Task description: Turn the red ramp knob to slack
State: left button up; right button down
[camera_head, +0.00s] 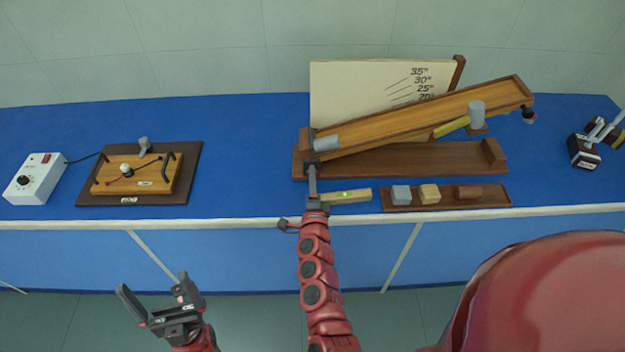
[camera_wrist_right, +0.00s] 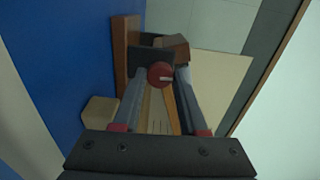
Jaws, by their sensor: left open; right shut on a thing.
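The red ramp knob (camera_wrist_right: 160,75) shows in the right wrist view, with a pale line across its face. It sits on a dark block at the end of the ramp. My right gripper (camera_wrist_right: 161,78) has one finger on each side of it and is shut on it. In the head view my right gripper (camera_head: 312,170) is at the low left end of the tilted wooden ramp (camera_head: 420,112) and hides the knob. My left gripper (camera_head: 152,292) is open and empty, in front of the bench and below its edge.
An angle board (camera_head: 350,85) stands behind the ramp. A grey cylinder (camera_head: 477,114) stands by its raised part. A level (camera_head: 347,196) and a block tray (camera_head: 446,207) lie in front. A wooden board device (camera_head: 137,173) and white control box (camera_head: 35,178) are at left.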

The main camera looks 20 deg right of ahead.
jog(key=shift+n, duration=0.3)
jog(key=n, duration=0.3)
jog(key=shift+n+p, duration=0.3)
jog(key=shift+p, duration=0.05)
jog(key=n, duration=0.3)
jog(key=shift+n+p, duration=0.3)
jog(key=shift+p, duration=0.05)
jog(key=n, duration=0.3)
jog(key=shift+n, duration=0.3)
jog(key=n, duration=0.2)
jog(key=shift+f+n, duration=0.1)
jog(key=shift+n, duration=1.2)
jog(key=n+b, duration=0.1)
jog(key=n, duration=0.1)
jog(key=shift+f+n, duration=0.2)
jog(key=shift+n, duration=0.2)
jog(key=n+b, duration=0.2)
jog(key=n, duration=0.2)
jog(key=shift+r+n, duration=0.1)
jog(key=shift+n, duration=0.2)
